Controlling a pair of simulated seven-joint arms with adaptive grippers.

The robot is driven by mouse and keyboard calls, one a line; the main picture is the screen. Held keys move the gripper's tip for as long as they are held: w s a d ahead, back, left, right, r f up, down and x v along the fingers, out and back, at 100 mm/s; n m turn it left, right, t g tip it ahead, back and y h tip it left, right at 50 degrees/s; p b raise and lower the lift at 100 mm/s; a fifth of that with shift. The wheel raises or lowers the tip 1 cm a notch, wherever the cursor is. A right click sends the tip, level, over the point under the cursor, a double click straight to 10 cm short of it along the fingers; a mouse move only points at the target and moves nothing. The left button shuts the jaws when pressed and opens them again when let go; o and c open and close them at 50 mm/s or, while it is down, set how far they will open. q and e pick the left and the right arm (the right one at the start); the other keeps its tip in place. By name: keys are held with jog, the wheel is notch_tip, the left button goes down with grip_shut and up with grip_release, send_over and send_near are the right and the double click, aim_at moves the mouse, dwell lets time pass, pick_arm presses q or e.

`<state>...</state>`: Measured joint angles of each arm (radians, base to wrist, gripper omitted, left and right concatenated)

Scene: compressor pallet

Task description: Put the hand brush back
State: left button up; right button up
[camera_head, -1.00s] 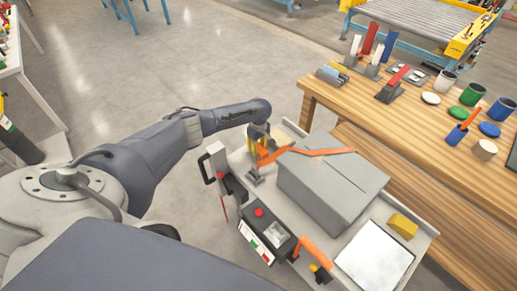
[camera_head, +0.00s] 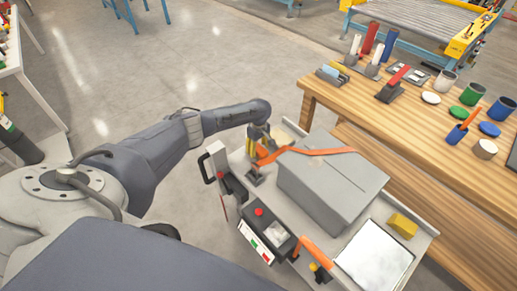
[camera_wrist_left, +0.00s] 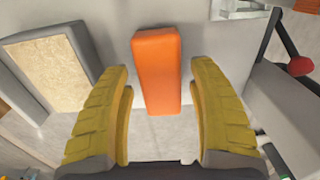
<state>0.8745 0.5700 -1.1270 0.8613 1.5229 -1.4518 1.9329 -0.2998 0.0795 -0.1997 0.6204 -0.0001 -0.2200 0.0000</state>
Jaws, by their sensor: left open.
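An orange block (camera_wrist_left: 158,70) lies between the two yellow fingers of my left gripper (camera_wrist_left: 160,112) in the left wrist view. It may be the hand brush, but no bristles show, so I cannot tell for certain. The fingers are open, with gaps on both sides of the block. In the head view my left gripper (camera_head: 256,148) is low over the cart's far left corner, beside a grey box (camera_head: 330,180). The arm and fingers partly hide what is beneath. My right gripper is not in view.
An orange strip (camera_head: 325,151) runs across the grey box top. The cart also carries a yellow block (camera_head: 402,225), a white plate (camera_head: 372,257) and a control box (camera_head: 265,238). A wooden bench (camera_head: 410,125) with tools, cups and lids stands at the right.

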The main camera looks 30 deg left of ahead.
aim_at(259, 148)
pick_arm(q)
notch_tip(259, 148, up, 12)
dwell(0.6)
